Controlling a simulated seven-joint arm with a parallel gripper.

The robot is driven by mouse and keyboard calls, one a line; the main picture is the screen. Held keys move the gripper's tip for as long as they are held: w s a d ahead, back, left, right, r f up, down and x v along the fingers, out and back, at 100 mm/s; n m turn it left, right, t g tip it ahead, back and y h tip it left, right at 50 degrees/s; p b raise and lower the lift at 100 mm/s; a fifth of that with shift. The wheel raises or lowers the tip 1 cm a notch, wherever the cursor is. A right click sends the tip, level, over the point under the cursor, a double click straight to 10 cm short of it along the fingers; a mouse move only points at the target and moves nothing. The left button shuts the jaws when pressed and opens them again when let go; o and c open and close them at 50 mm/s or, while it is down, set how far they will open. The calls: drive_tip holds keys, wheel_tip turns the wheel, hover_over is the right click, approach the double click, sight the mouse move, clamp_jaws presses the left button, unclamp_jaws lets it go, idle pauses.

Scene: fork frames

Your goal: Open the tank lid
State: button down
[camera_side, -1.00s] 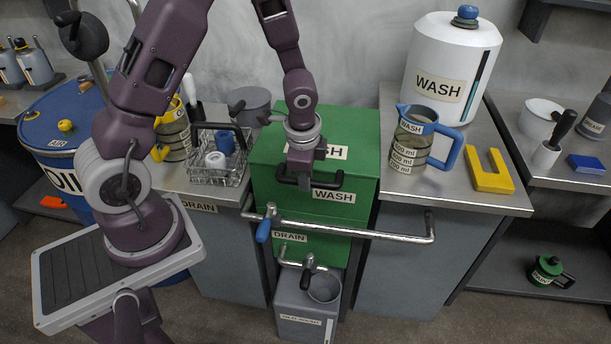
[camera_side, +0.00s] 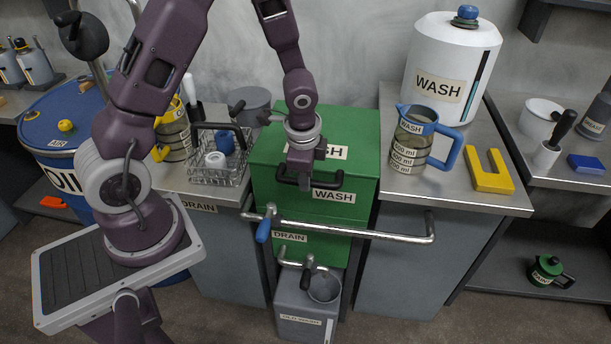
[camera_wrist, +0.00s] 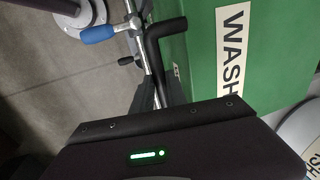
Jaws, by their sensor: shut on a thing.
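The green wash tank (camera_side: 355,168) stands in the middle between two grey counters, with its lid closed on top. A black bar handle (camera_side: 325,184) runs along the lid's front edge. My gripper (camera_side: 304,184) points down at the left part of this handle and is shut on it. In the wrist view the black handle (camera_wrist: 155,45) runs into my gripper (camera_wrist: 160,92), beside the green lid (camera_wrist: 195,60) with its WASH label. The fingertips are mostly hidden there.
A steel rail (camera_side: 370,234) with a blue-ended lever (camera_side: 264,228) crosses in front of the tank. A wire basket (camera_side: 218,178) stands close on the left. A measuring jug (camera_side: 410,150), yellow bracket (camera_side: 490,175) and white wash canister (camera_side: 440,55) stand on the right counter.

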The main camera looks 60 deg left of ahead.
drive_tip(key=shift+r, duration=0.15)
drive_tip(key=w+a+r, duration=0.4)
drive_tip(key=r, duration=0.5)
drive_tip(key=w+a+r, duration=0.4)
drive_tip(key=r, duration=0.5)
drive_tip(key=w+a+r, duration=0.4)
drive_tip(key=r, duration=0.6)
drive_tip(key=shift+w+a, duration=0.3)
drive_tip(key=shift+a, duration=0.1)
drive_tip(key=c, duration=1.3)
unclamp_jaws()
drive_tip(key=shift+d, duration=0.1)
drive_tip(key=shift+s+d+r, duration=0.15)
drive_tip(key=shift+r, duration=1)
drive_tip(key=shift+s+d+r, duration=0.15)
drive_tip(key=shift+d+r, duration=0.05)
drive_tip(key=shift+r, duration=0.95)
drive_tip(key=shift+s+d+r, duration=0.15)
drive_tip(key=shift+r, duration=1)
